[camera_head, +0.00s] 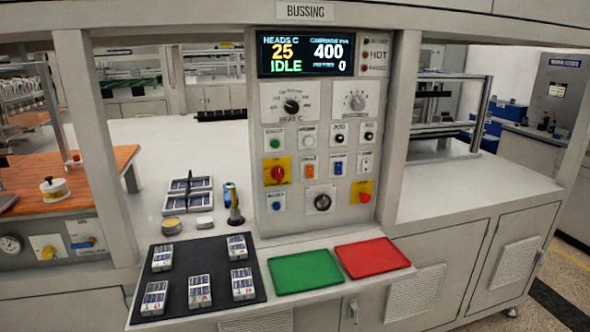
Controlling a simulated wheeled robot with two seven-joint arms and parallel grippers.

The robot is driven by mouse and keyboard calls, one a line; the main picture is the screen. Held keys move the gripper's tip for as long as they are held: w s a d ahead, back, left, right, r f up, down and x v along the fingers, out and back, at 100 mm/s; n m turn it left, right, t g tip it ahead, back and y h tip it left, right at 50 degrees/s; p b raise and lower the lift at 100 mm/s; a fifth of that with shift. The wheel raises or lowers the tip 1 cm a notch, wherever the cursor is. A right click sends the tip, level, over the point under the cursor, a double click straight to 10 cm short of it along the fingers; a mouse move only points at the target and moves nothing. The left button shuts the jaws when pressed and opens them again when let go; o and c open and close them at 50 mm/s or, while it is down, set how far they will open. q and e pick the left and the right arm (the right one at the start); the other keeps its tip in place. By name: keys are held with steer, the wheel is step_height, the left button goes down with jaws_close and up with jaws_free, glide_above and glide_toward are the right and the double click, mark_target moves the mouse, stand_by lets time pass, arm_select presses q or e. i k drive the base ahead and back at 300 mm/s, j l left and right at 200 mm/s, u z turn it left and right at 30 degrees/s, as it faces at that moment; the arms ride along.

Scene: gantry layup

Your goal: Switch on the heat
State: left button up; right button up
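A control panel (262,215) stands upright at the middle of the bench under a BUSSING sign. Lower are several small buttons, an orange switch (309,168), a blue switch (338,165), a red rotary knob (278,175) on yellow, a black round knob (322,202) and a red button (364,197). Most small labels are too small to read, so I cannot tell which control is the heat. Neither gripper is in view.
In front lie a black mat (182,254) with several printed blocks, a green tray (305,271) and a red tray (372,258). A small upright tool (235,207) stands left of the panel. Frame posts flank the bench. The worktop right of the panel is largely clear.

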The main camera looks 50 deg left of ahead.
mark_target(309, 168)
steer(key=u, duration=1.45)
